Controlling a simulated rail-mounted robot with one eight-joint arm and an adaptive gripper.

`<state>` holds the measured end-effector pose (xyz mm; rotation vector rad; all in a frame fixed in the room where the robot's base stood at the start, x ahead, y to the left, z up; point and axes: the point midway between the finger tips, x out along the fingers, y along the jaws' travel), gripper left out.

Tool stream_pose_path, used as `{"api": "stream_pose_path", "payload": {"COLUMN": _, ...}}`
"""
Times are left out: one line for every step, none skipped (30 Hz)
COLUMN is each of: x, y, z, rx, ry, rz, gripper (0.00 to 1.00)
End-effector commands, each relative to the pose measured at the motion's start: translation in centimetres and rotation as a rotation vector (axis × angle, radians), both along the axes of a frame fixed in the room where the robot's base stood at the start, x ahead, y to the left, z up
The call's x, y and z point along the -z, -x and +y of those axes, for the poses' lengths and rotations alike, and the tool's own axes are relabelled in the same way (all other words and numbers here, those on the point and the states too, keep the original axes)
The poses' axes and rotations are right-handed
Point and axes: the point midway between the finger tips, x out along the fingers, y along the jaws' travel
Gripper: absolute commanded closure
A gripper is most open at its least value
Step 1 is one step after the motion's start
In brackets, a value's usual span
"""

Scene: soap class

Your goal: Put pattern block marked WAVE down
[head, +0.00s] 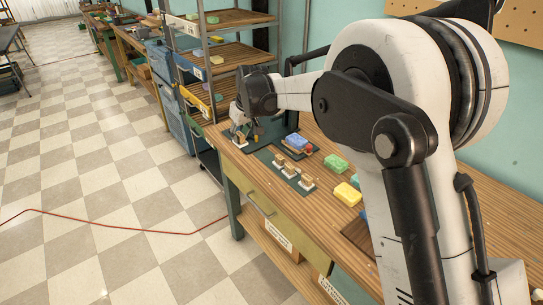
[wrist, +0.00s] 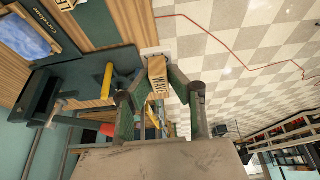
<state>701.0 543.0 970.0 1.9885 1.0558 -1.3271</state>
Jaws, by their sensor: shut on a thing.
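My gripper (wrist: 160,78) is shut on a wooden pattern block (wrist: 158,77) in the wrist view. The block has wavy-looking lines on one face; I cannot read any marking. In the head view my gripper (head: 240,126) is over the far left end of the workbench, and the block in it is too small to make out. Several other wooden blocks (head: 307,182) stand on dark green boards (head: 266,156) to the right of it. One such block (wrist: 67,4) shows at the top of the wrist view, on a dark board (wrist: 95,25).
Green soap (head: 335,163) and yellow soap (head: 348,194) lie nearer on the bench. A shelf rack (head: 235,60) stands beyond. A yellow cylinder (wrist: 107,80) and a red-orange piece (wrist: 108,128) are near my gripper.

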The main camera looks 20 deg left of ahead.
Motion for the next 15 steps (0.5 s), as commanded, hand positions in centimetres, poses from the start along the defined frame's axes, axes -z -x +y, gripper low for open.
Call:
{"api": "stream_pose_path", "payload": {"x": 0.5, "y": -0.8, "z": -0.4, "rx": 0.003, "ry": 0.000, "rz": 0.000, "gripper": 1.00}}
{"api": "stream_pose_path", "payload": {"x": 0.9, "y": -1.3, "z": -0.8, "rx": 0.004, "ry": 0.000, "rz": 0.001, "gripper": 1.00}}
{"api": "stream_pose_path", "payload": {"x": 1.3, "y": -2.0, "z": -1.2, "rx": 0.005, "ry": -0.001, "rz": 0.001, "gripper": 1.00}}
{"api": "stream_pose_path", "payload": {"x": 1.7, "y": -2.5, "z": -1.5, "rx": 0.004, "ry": 0.000, "rz": 0.001, "gripper": 1.00}}
{"api": "stream_pose_path", "payload": {"x": 2.0, "y": -3.0, "z": -1.8, "rx": 0.004, "ry": 0.000, "rz": 0.001, "gripper": 1.00}}
{"api": "stream_pose_path", "payload": {"x": 2.5, "y": -3.7, "z": -2.3, "rx": 0.005, "ry": -0.001, "rz": 0.001, "gripper": 1.00}}
{"api": "stream_pose_path", "payload": {"x": 2.9, "y": -4.2, "z": -2.6, "rx": 0.005, "ry": 0.000, "rz": 0.000, "gripper": 1.00}}
{"api": "stream_pose_path", "payload": {"x": 3.2, "y": -4.7, "z": -2.9, "rx": 0.004, "ry": 0.000, "rz": 0.000, "gripper": 1.00}}
{"api": "stream_pose_path", "payload": {"x": 3.7, "y": -5.4, "z": -3.3, "rx": 0.004, "ry": 0.000, "rz": 0.000, "gripper": 1.00}}
{"api": "stream_pose_path", "payload": {"x": 4.1, "y": -5.9, "z": -3.6, "rx": 0.004, "ry": 0.000, "rz": 0.001, "gripper": 1.00}}
{"api": "stream_pose_path", "payload": {"x": 4.4, "y": -6.4, "z": -3.9, "rx": 0.004, "ry": 0.000, "rz": 0.001, "gripper": 1.00}}
{"api": "stream_pose_path", "payload": {"x": 4.8, "y": -7.0, "z": -4.3, "rx": 0.004, "ry": 0.000, "rz": 0.001, "gripper": 1.00}}
{"api": "stream_pose_path", "payload": {"x": 5.1, "y": -7.4, "z": -4.5, "rx": 0.003, "ry": -0.001, "rz": 0.000, "gripper": 1.00}}
{"api": "stream_pose_path", "payload": {"x": 5.4, "y": -7.8, "z": -4.7, "rx": 0.003, "ry": -0.001, "rz": 0.000, "gripper": 1.00}}
{"api": "stream_pose_path", "payload": {"x": 5.7, "y": -8.2, "z": -5.0, "rx": 0.003, "ry": -0.001, "rz": 0.000, "gripper": 1.00}}
